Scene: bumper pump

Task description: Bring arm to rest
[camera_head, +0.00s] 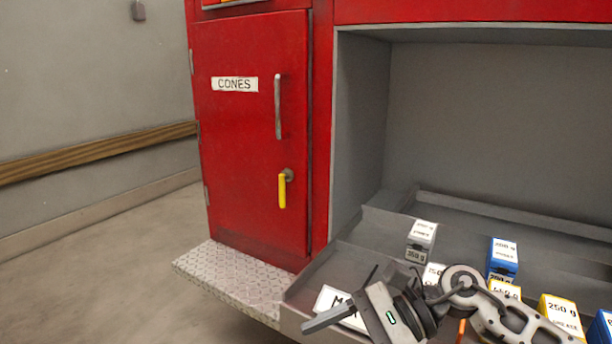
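My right gripper (340,297) reaches in from the lower right over the front left of the grey shelf tray (335,264). Its two fingers are spread apart, with nothing visible between them. It hangs in front of a white label (340,305) on the tray, hiding part of its lettering. The arm partly hides a white box (433,272) and a yellow box (505,288) behind it. My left gripper is not in view.
A grey-white box (421,237), a blue box (502,257) and a yellow box (560,312) marked 250 g stand in the tray. A red door (245,150) labelled CONES is shut, with a yellow handle (282,190). A metal step (235,275) juts out below; floor at left is clear.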

